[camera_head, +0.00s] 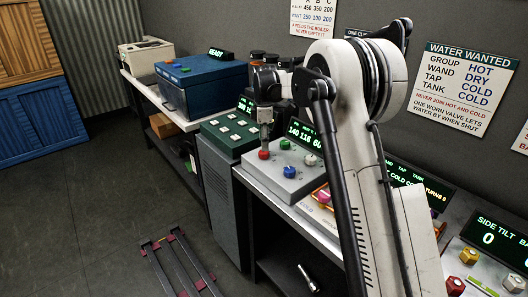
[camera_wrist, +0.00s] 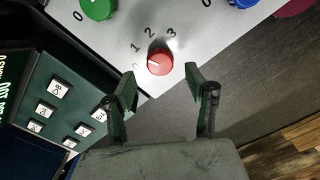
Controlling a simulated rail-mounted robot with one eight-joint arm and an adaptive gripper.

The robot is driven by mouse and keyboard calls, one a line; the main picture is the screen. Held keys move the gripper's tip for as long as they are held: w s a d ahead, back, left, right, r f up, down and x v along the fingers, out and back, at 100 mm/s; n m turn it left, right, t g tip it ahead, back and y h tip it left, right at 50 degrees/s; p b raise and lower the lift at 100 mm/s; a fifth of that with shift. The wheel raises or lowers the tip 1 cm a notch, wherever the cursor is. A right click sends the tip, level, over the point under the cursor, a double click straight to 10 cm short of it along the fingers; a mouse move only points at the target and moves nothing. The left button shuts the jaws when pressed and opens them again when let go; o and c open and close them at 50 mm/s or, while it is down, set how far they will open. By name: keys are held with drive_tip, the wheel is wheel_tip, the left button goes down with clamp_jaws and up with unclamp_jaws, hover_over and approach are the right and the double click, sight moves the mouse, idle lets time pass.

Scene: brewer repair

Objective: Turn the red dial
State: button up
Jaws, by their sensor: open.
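The red dial (camera_wrist: 160,62) sits on a light grey panel (camera_wrist: 120,42), with the numbers 1, 2 and 3 printed around it and a pale pointer line on its top. In the head view the red dial (camera_head: 263,155) is at the panel's near left corner. My gripper (camera_wrist: 165,88) is open and empty, its two fingers apart with the dial just beyond and between their tips in the wrist view. In the head view my gripper (camera_head: 265,132) points down right above the dial. I cannot tell whether it touches the dial.
A green dial (camera_wrist: 98,8) and a blue dial (camera_wrist: 242,3) share the panel. A green button box (camera_head: 230,133) stands close on the left. A lit display (camera_head: 309,136) stands behind the panel. My arm hides part of the bench to the right.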

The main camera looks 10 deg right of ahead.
sight(264, 154)
drive_tip(key=shift+f, duration=2.5)
drive_tip(key=shift+c, duration=0.5)
drive_tip(key=c, duration=1)
drive_tip(key=shift+c, duration=0.2)
